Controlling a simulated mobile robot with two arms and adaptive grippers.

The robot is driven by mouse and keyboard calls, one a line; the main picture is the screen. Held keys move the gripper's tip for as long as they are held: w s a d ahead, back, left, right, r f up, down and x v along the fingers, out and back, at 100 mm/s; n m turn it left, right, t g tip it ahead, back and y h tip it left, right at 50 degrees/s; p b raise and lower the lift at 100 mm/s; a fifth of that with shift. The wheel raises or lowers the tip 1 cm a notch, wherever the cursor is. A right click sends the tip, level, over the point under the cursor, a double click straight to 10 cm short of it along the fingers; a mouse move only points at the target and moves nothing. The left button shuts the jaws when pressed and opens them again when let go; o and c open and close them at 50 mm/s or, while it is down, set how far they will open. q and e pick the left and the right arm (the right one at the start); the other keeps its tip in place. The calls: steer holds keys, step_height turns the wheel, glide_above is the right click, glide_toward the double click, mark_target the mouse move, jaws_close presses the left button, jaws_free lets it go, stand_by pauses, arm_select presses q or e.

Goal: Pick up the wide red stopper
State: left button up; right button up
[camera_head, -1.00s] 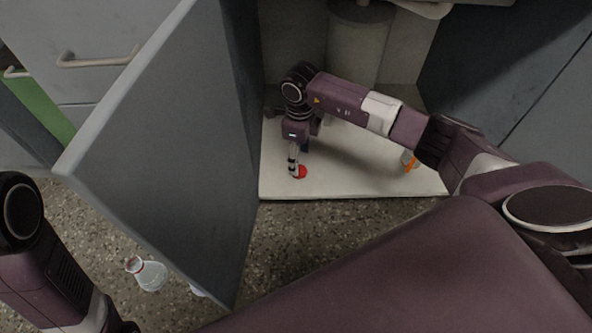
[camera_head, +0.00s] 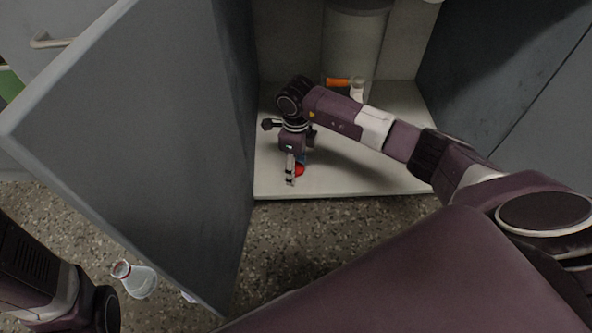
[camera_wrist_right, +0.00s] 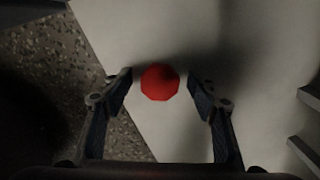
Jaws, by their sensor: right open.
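The wide red stopper (camera_head: 299,170) lies on the white cabinet floor (camera_head: 345,180), near its front edge. In the right wrist view the stopper (camera_wrist_right: 160,82) is a round red disc, centred between the fingertips of my right gripper (camera_wrist_right: 161,80). The fingers are spread, with a gap on both sides of the stopper. In the head view my right gripper (camera_head: 291,177) points down at the stopper and partly covers it. My left arm shows at the lower left, but I cannot make out its fingers.
The open grey cabinet door (camera_head: 140,130) stands close to the left of my right gripper. An orange-and-white item (camera_head: 340,82) is deeper in the cabinet by a large cylinder (camera_head: 355,45). The cabinet's right side is clear.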

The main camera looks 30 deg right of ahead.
steer(key=c, duration=1.1)
steer(key=shift+o, duration=0.2)
